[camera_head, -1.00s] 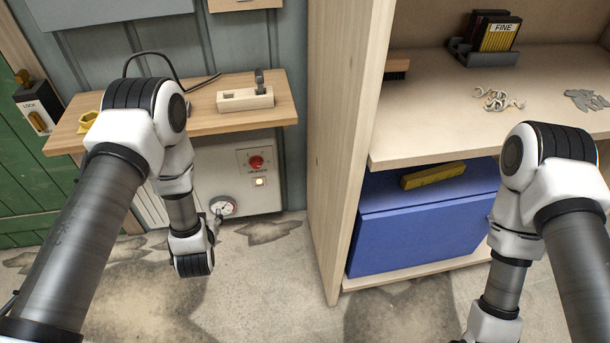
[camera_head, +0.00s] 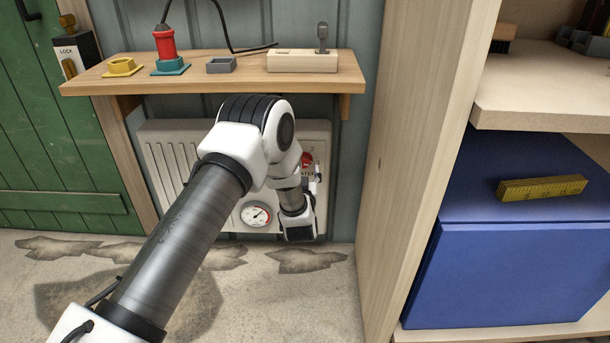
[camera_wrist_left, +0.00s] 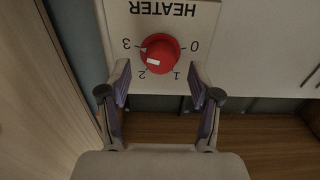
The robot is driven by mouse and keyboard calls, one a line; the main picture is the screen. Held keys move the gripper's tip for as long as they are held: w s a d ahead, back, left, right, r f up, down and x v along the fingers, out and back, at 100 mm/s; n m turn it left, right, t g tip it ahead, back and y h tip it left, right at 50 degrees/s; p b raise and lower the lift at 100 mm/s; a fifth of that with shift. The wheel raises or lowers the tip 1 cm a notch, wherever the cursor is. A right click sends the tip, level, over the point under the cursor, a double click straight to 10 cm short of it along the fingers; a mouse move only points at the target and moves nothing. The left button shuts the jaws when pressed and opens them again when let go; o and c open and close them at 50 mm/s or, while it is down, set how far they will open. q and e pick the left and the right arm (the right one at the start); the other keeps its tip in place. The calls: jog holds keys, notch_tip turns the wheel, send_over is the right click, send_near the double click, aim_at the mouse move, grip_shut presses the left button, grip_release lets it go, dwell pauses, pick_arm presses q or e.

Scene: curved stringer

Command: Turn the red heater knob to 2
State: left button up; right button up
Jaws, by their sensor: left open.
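The red heater knob (camera_head: 306,159) shows in the head view on the heater's panel, partly hidden by my left arm. In the left wrist view the knob (camera_wrist_left: 160,48) is upside down, with 0, 1, 2 and 3 around it. A white mark sits on its lower-left part, on the side of the 2; I cannot tell its exact setting. My left gripper (camera_head: 318,174) is open in front of the panel. In the wrist view its fingertips (camera_wrist_left: 158,78) are spread to either side, just below the knob in the picture, and not closed on it. My right gripper is out of view.
A wooden shelf (camera_head: 210,84) juts out above the heater (camera_head: 172,150), holding a yellow socket, a red-and-teal plug and a wooden block. A round gauge (camera_head: 255,214) sits left of the gripper. A wooden cabinet side (camera_head: 420,150) stands close on the right. The floor in front is clear.

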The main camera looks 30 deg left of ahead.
pick_arm(q)
jog(key=x, duration=0.2)
jog(key=shift+w+a+b, duration=0.15)
jog(key=shift+w+b, duration=0.15)
jog(key=c, duration=1.1)
jog(key=shift+c, duration=0.2)
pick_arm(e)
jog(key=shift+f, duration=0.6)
pick_arm(q)
jog(key=shift+n, duration=0.3)
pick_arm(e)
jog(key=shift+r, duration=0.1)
pick_arm(q)
jog(key=shift+n+p, duration=0.45)
jog(key=shift+n, duration=6.15)
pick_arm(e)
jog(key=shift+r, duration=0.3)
